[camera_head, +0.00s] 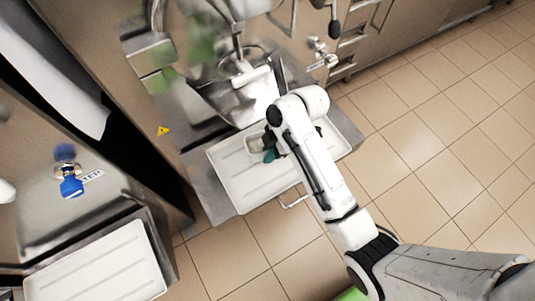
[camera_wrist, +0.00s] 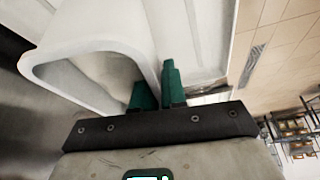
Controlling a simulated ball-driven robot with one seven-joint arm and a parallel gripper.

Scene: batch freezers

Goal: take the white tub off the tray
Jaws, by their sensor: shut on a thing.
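The white tub (camera_head: 254,144) shows in the head view over the upper middle of the white tray (camera_head: 240,188), partly hidden by my arm. In the wrist view the tub (camera_wrist: 92,50) fills the upper left, its open mouth facing the camera. My gripper (camera_head: 269,155) has green fingers at the tub's right side. In the wrist view my gripper (camera_wrist: 155,78) is shut on the tub's wall, one finger inside the mouth and one outside. I cannot tell whether the tub's base touches the tray.
The tray sits on a metal shelf under a batch freezer's steel outlet (camera_head: 250,95). A second white tray (camera_head: 98,270) stands at the lower left, below a machine with a blue knob (camera_head: 71,186). The tiled floor (camera_head: 440,130) at the right is clear.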

